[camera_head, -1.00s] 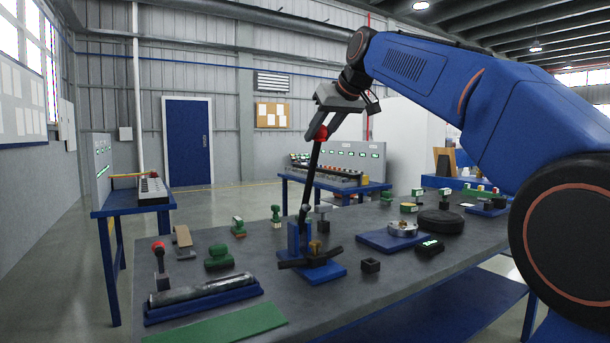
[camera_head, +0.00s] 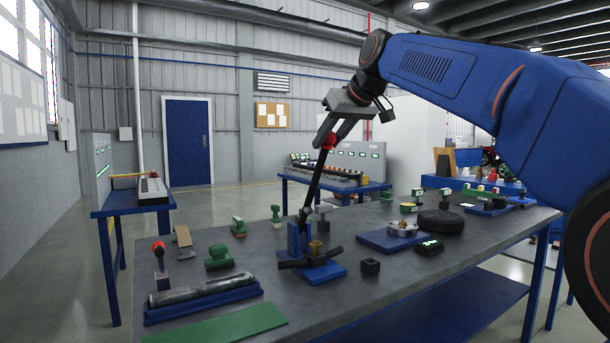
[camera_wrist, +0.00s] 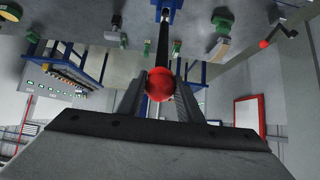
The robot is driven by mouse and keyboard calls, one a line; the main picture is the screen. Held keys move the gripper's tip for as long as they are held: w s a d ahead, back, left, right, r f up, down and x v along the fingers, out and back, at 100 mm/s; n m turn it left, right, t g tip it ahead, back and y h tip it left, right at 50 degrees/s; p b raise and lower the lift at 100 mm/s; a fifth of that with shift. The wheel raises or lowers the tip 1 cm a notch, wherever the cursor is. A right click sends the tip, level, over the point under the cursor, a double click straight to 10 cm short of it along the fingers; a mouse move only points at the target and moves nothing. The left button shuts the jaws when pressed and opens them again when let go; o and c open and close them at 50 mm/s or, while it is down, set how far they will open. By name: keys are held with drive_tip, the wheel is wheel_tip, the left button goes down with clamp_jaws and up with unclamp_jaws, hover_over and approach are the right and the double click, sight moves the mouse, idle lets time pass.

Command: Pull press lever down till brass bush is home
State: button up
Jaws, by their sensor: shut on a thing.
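The press lever (camera_head: 316,183) is a black rod with a red ball knob (camera_head: 329,141). It stands steeply up from the blue press (camera_head: 297,240), leaning to the right. My gripper (camera_head: 330,132) is shut on the red knob at its top. In the wrist view the knob (camera_wrist: 159,85) sits between the two fingers, with the rod running away towards the blue press. The brass bush (camera_head: 315,247) shows as a small brass-coloured piece low at the press, above its blue base. How deep it sits cannot be told.
The grey bench (camera_head: 210,250) carries several green-handled tools, a blue plate with a metal ring (camera_head: 402,229), a black disc (camera_head: 440,222) and a small black block (camera_head: 370,266). The air right of the lever is clear.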

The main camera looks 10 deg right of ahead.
drive_tip(key=shift+s+d+f, duration=0.15)
drive_tip(key=shift+s+f, duration=0.15)
drive_tip(key=shift+s, duration=0.25)
drive_tip(key=shift+c, duration=0.2)
drive_tip(key=shift+s+d+f, duration=0.2)
drive_tip(key=shift+s+f, duration=0.15)
drive_tip(key=shift+s, duration=0.2)
drive_tip(key=shift+s+d+f, duration=0.25)
drive_tip(key=shift+s+f, duration=0.35)
drive_tip(key=shift+s, duration=0.2)
drive_tip(key=shift+s+d+f, duration=0.25)
drive_tip(key=shift+s+f, duration=0.35)
drive_tip(key=shift+s, duration=0.2)
drive_tip(key=s+f, duration=0.1)
drive_tip(key=f, duration=0.1)
drive_tip(key=s+d+f, duration=0.1)
drive_tip(key=s+f, duration=0.1)
drive_tip(key=shift+s+d, duration=0.1)
drive_tip(key=shift+s, duration=0.2)
